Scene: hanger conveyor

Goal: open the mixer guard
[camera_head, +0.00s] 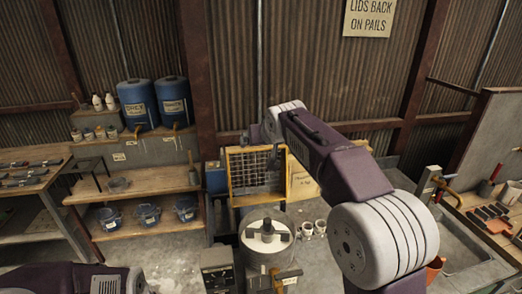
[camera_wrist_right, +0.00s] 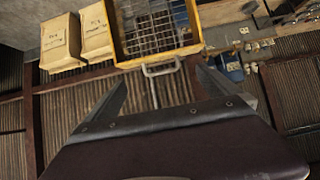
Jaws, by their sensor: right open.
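The mixer guard (camera_head: 236,178) is a yellow-framed wire mesh. It stands upright behind the grey mixer drum (camera_head: 267,252), whose round top and dark paddle show uncovered. In the right wrist view the guard (camera_wrist_right: 193,22) fills the top middle. Its grey bar handle (camera_wrist_right: 162,73) sticks out from the frame edge towards my fingers. My right gripper (camera_wrist_right: 160,82) is open and empty, with the handle just beyond and between its fingertips; I see no contact. In the head view my right arm reaches to the guard's top and hides most of that gripper. My left gripper is out of view.
A grey box (camera_head: 217,268) stands left of the drum. Paper sacks (camera_wrist_right: 60,42) stand beside the guard. Blue drums (camera_head: 138,104) and a shelf with blue pails are at the left. A sink (camera_head: 462,245) is at the right. Corrugated wall closes the back.

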